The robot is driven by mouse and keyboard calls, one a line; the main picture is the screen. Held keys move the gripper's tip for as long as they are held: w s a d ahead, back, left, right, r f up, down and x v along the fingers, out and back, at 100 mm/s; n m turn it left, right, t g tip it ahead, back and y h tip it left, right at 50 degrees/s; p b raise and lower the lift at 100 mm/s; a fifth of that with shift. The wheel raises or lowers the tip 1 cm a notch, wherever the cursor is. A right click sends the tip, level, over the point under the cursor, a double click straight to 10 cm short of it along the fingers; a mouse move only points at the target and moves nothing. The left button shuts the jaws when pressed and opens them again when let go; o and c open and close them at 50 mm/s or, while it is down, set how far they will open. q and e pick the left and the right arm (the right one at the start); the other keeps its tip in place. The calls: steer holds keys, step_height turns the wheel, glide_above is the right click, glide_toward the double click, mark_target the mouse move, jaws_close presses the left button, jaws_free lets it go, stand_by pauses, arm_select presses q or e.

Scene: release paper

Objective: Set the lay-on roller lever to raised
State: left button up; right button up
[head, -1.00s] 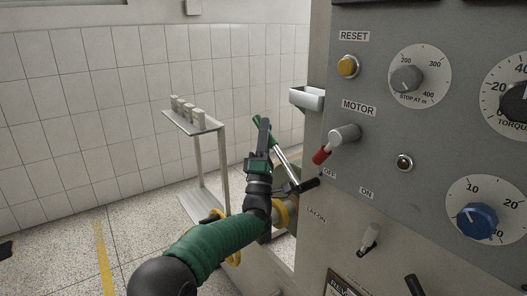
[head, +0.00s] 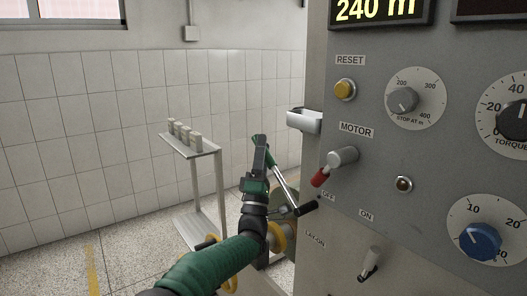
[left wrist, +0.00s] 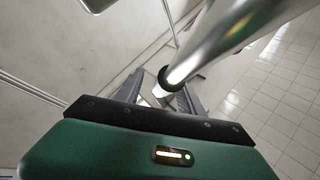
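The lay-on lever is a silver rod (head: 286,187) with a green part near its upper end. In the head view it leans up and left beside the machine, above the LAY-ON label (head: 315,240). My left gripper (head: 259,155) is at its upper end and partly hides it. In the left wrist view the silver rod (left wrist: 215,40) runs from upper right, with a dark green ring, towards the space between the fingers (left wrist: 158,95). The fingers stand apart; I cannot tell whether they touch the rod. My right gripper is not in view.
The machine panel (head: 440,165) fills the right side, with a red-tipped motor switch (head: 320,178), dials and a small toggle (head: 370,262). A narrow stand (head: 202,150) with several small pale blocks is behind, at left.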

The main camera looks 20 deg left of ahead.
arm_select(q)
steer(key=shift+d+f, duration=0.1)
steer(key=shift+f, duration=0.05)
steer(key=shift+s+f, duration=0.15)
steer(key=shift+f, duration=0.1)
steer(key=a+v, duration=0.1)
steer(key=v, duration=1.5)
steer(key=shift+d+f, duration=0.15)
steer(key=shift+d, duration=0.25)
